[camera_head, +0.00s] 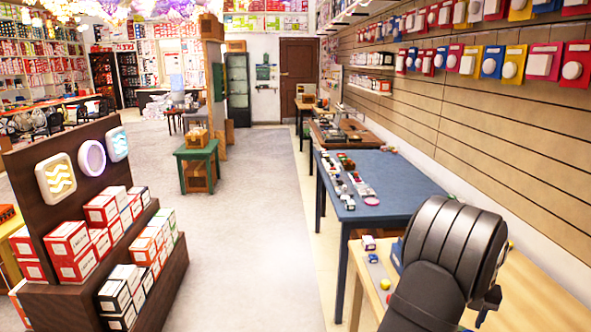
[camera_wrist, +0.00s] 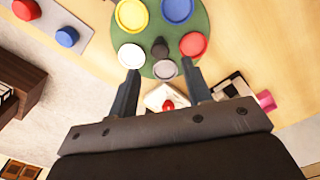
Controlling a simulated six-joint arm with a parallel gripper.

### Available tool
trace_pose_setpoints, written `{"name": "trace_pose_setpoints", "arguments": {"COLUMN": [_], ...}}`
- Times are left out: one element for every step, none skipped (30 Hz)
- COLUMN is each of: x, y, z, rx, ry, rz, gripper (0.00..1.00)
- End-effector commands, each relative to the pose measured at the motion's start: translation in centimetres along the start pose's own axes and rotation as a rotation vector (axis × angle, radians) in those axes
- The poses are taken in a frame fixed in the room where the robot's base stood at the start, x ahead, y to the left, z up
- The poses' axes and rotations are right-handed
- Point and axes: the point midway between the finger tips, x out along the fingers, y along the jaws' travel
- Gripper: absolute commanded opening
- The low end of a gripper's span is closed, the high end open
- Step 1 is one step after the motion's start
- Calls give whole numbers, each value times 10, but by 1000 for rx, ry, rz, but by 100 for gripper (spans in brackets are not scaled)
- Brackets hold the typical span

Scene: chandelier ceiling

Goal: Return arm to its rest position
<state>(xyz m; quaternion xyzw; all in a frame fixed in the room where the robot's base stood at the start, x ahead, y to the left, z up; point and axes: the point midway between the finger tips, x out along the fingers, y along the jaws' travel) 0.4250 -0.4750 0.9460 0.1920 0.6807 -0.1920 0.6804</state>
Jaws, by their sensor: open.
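Beyond the fingertips is a green round mat (camera_wrist: 160,42) with a yellow dish (camera_wrist: 131,15), a blue dish (camera_wrist: 177,9), a red dish (camera_wrist: 193,44), a white dish (camera_wrist: 131,56) and a grey dish (camera_wrist: 165,69). A dark peg-like object (camera_wrist: 159,46) stands among them. In the head view, my dark arm covers part of the wooden table (camera_head: 530,285) at the lower right; the fingers are hidden there.
Near the fingers are a white block with a red top (camera_wrist: 165,98), a black-and-white piece (camera_wrist: 232,88) and a pink piece (camera_wrist: 266,100). A grey strip (camera_wrist: 84,22) holds red and blue pieces. The aisle floor (camera_head: 250,200) is clear.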

Motion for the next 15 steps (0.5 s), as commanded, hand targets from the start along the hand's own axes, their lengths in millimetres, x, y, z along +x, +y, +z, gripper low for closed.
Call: {"name": "trace_pose_setpoints", "arguments": {"x": [12, 18, 26, 32, 38, 46, 52, 58, 55, 54, 54, 54, 54, 54, 54], "y": [0, 0, 0, 0, 0, 0, 0, 0, 0, 0, 0, 0, 0, 0, 0], "z": [-1, 0, -1, -1, -1, -1, -1, -1, 0, 0, 0, 0, 0, 0, 0], "rx": [0, 0, 0, 0, 0, 0, 0, 0, -35, -62, -87, -121, -146, -171, -205], "ry": [4, 3, 4, 3, 4, 4, 3, 4, -1, -1, -1, -1, -1, 0, 0], "rz": [1, 1, 1, 1, 1, 2, 1, 1, 0, 0, 0, 0, 0, 0, 0], "gripper": [45, 45, 45, 45, 45, 45, 45, 45, 45, 45, 45, 45, 45, 45, 45]}}
